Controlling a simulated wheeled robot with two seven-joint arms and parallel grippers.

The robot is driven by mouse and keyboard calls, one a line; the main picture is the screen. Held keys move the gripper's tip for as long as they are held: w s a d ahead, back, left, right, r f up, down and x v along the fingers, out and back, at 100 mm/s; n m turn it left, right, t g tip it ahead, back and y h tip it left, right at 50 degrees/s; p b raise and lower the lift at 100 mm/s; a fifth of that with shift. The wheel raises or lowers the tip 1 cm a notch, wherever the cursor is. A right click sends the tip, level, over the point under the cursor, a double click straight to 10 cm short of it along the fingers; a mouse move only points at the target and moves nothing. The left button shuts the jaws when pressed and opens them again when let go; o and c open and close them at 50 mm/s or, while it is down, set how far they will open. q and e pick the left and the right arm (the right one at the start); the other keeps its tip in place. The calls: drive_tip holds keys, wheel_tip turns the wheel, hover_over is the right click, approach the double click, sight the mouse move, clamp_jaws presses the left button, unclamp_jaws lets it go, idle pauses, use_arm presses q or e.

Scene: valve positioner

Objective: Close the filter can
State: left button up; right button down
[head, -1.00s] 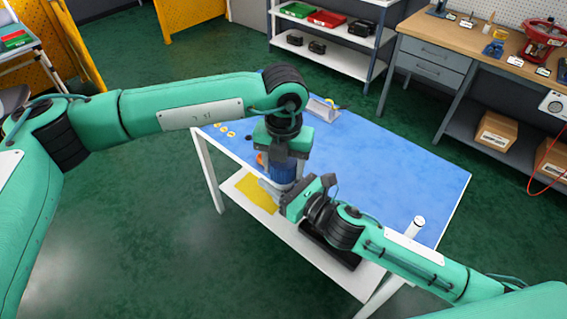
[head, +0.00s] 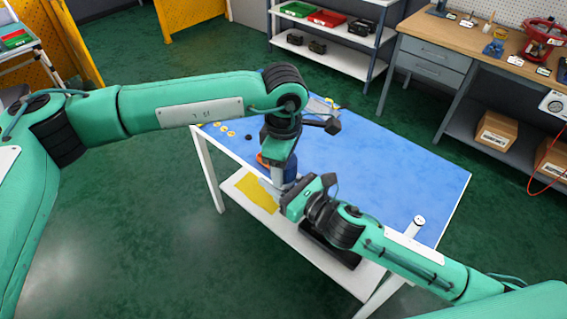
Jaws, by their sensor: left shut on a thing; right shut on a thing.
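The filter can (head: 284,176) stands on the blue-topped table (head: 400,180), mostly hidden by my grippers. A bit of its blue part shows between them. My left gripper (head: 282,164) reaches down from above and is shut at the can's top, probably on its lid; its fingers are largely hidden by the wrist. My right gripper (head: 284,192) comes in from the right, low down, and is shut on the can's side. How the lid sits on the can cannot be made out.
Several small yellow rings (head: 224,131) lie at the table's left corner. An orange thing (head: 262,158) sits just left of the can. A white cylinder (head: 419,222) stands at the right front edge.

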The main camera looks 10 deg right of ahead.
use_arm(q)
drive_tip(key=m, duration=0.5)
drive_tip(key=shift+w+a+m, duration=0.1)
drive_tip(key=shift+w+m, duration=0.05)
drive_tip(key=shift+m, duration=0.15)
drive_tip(key=o, duration=1.1)
drive_tip(key=shift+r, duration=2.25)
drive_tip(key=shift+c, duration=0.5)
